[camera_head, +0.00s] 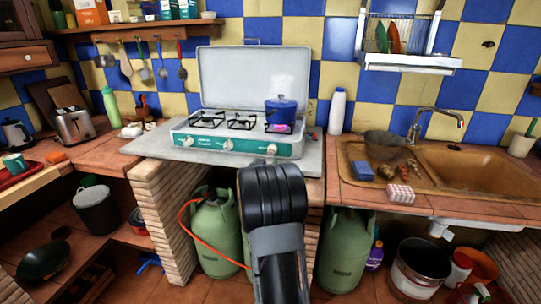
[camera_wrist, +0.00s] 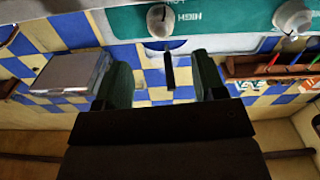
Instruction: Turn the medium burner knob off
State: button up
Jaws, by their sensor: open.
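The stove (camera_head: 240,143) has a teal front panel with a left knob (camera_head: 188,141), a middle knob (camera_head: 228,144) and a right knob (camera_head: 271,149). Which one is the medium burner knob I cannot read. The wrist view shows one pale knob (camera_wrist: 160,20) beside the word HIGH and another knob (camera_wrist: 292,17) at the top right. My gripper (camera_wrist: 162,70) is open and empty, its two dark fingers apart below the first knob, not around it. In the head view my arm hides the gripper, just below the right knob.
A blue pot (camera_head: 281,110) stands on the right burner with a pinkish patch beneath it. A white bottle (camera_head: 337,111) stands right of the stove. Green gas cylinders (camera_head: 215,236) stand under the counter. The sink (camera_head: 465,170) is at the right.

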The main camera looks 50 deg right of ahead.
aim_at(271, 154)
jog(key=x, duration=0.8)
jog(key=shift+w+d, duration=0.15)
jog(key=shift+d, duration=0.15)
jog(key=c, duration=0.9)
